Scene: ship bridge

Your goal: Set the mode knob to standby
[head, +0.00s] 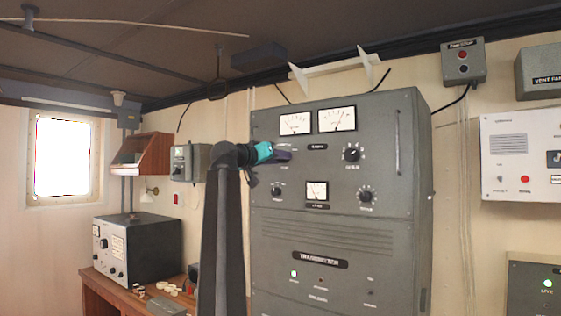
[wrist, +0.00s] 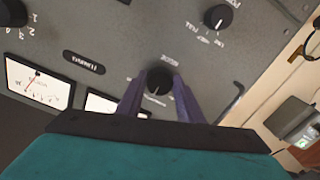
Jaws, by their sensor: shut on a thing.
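The mode knob (wrist: 158,80) is a small round black knob on the grey transmitter panel. In the wrist view it sits between the two purple fingers of my gripper (wrist: 158,92), which is shut on it. A small white mark shows on the knob's lower side in that view, but the position lettering around it is too small to read.
Other knobs sit close by: one at the right (head: 352,154), one below it (head: 366,195), and one at the lower left (head: 277,191). Dial meters (head: 337,119) are above. A wooden desk (head: 110,291) with a grey radio set (head: 139,248) stands at the left.

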